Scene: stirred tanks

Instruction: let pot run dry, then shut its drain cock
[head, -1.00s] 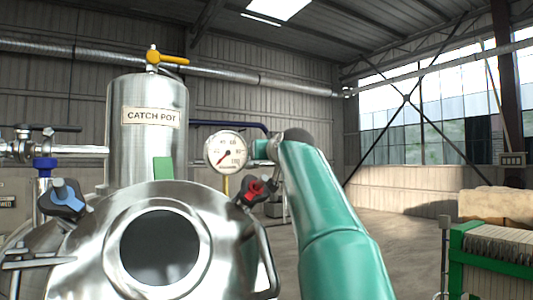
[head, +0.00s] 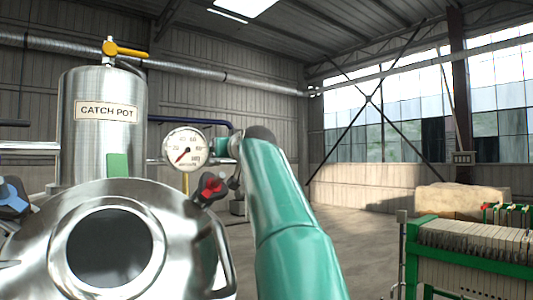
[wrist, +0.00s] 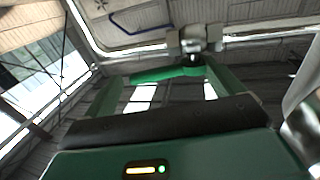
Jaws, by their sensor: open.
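The catch pot (head: 104,125) is an upright steel cylinder at the left of the head view. It has a yellow lever (head: 125,50) on top and a green patch (head: 117,165) low on its front; I cannot tell whether liquid is inside. In the wrist view my gripper (wrist: 162,82) is open, with its green fingers apart. A green lever (wrist: 165,74) on a metal valve (wrist: 195,42) shows just beyond and between the fingertips. I cannot tell whether it touches them, or whether it is the drain cock. My gripper is hidden in the head view.
A domed steel vessel with a round port (head: 110,248) fills the lower left. A dial gauge (head: 186,150) and a red-handled valve (head: 211,188) stand close to my arm. A green-framed plate stack (head: 470,245) is at right. Open floor lies between.

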